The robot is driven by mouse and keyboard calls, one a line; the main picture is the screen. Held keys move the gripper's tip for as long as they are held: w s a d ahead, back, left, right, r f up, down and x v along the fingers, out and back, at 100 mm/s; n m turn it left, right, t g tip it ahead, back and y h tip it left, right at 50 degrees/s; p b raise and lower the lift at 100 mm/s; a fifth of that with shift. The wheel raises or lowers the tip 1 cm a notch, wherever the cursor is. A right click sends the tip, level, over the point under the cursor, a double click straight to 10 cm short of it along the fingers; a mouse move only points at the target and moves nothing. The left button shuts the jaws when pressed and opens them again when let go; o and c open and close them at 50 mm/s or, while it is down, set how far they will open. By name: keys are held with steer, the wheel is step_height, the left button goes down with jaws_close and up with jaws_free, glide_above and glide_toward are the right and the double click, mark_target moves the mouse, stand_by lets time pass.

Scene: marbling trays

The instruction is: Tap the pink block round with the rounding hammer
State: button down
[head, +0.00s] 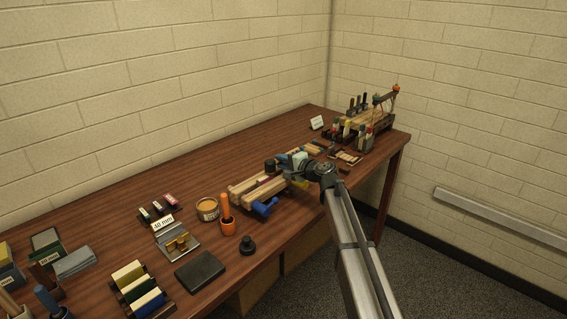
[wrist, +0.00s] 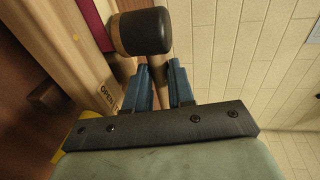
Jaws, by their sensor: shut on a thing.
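The rounding hammer has a black head with a tan band (wrist: 140,32) and a wooden handle. My gripper (wrist: 160,88) is shut on its handle, between two blue fingers. In the head view my gripper (head: 286,162) is over the wooden press at mid-table, with the dark hammer head (head: 270,166) just left of it. The pink block (wrist: 92,24) shows as a magenta strip at the upper left of the wrist view, beside the press's pale beam (wrist: 85,60). Most of the block is out of frame there. I cannot tell whether the hammer touches it.
A blue clamp handle (head: 264,208) sticks out at the press's front. A rack of bottles (head: 362,132) stands at the far right.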

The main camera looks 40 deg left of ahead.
step_height(320, 180, up, 5)
stand_by(0.8)
